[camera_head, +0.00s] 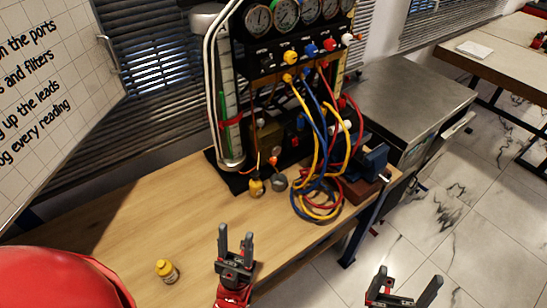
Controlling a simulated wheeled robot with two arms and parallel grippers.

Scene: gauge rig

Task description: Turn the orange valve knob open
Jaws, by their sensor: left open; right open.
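A small orange knob (273,160) shows low on the gauge rig (267,60), near the rig's base on the wooden bench. It is too small to tell which way it is turned. My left gripper (235,240) is open and empty, with its fingers pointing up the picture. It is over the bench, below and left of the knob in the picture, and apart from it. My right gripper (407,284) is open and empty at the bottom right, past the bench edge and far from the knob.
Yellow, blue and red hoses (318,212) hang from the rig and coil on the bench (125,222), right of the knob. A small yellow bottle (166,271) stands at front left. A blue vise (372,162) is at right. The bench's left middle is clear.

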